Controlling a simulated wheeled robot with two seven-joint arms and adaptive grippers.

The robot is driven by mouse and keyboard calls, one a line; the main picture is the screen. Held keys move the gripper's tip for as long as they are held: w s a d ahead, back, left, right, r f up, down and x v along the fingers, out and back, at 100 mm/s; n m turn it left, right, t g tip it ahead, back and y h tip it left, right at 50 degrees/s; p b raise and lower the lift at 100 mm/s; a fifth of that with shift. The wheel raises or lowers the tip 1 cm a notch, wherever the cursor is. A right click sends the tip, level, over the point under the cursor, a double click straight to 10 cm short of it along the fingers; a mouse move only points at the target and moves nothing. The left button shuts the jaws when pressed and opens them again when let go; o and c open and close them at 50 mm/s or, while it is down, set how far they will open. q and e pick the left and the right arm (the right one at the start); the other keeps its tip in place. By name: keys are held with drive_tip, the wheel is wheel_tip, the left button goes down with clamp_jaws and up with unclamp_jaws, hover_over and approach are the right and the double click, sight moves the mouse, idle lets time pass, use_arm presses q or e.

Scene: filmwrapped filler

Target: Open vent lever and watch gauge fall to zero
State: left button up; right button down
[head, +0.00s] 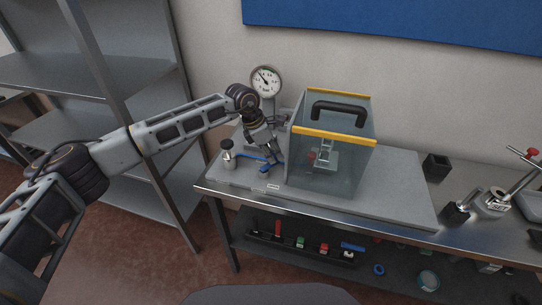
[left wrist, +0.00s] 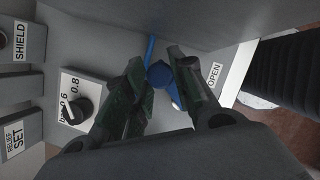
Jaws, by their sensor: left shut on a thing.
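My left gripper (head: 272,160) is at the front left of the clear box, low over the grey base plate. It is shut on the blue vent lever (head: 248,156). In the left wrist view, the lever's round blue end (left wrist: 159,74) sits between the fingertips (left wrist: 158,80), beside an OPEN label (left wrist: 214,74). The round gauge (head: 265,81) stands behind on a post. Its dark needle points to the upper left; the exact reading is too small to tell. My right gripper is not in view.
A clear box (head: 330,170) with yellow edges and a black handle stands right of the gripper. The wrist view shows a black knob (left wrist: 79,107) on a bar scale. The plate's front right is clear.

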use_arm(q)
drive_tip(key=shift+d+f+m, duration=0.1)
drive_tip(key=shift+m, duration=0.3)
drive_tip(key=shift+s+d+m+g+b, duration=0.15)
drive_tip(key=shift+s+m+g+b, duration=0.2)
drive_tip(key=shift+m+b, duration=0.4)
drive_tip(key=shift+m, duration=0.25)
drive_tip(key=shift+s+d+m+g+b, duration=0.1)
drive_tip(key=shift+m+g+b, duration=0.2)
drive_tip(key=shift+b, duration=0.1)
drive_tip(key=shift+s+d+m+g+b, duration=0.1)
drive_tip(key=shift+s+m+g+b, duration=0.3)
drive_tip(key=shift+m, duration=0.4)
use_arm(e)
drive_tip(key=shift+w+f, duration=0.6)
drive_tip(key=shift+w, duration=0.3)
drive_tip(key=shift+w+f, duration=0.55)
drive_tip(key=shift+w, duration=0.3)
use_arm(q)
drive_tip(key=shift+w, duration=0.1)
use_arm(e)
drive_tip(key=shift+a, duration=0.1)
use_arm(q)
drive_tip(key=o, duration=1)
drive_tip(key=shift+o, duration=0.2)
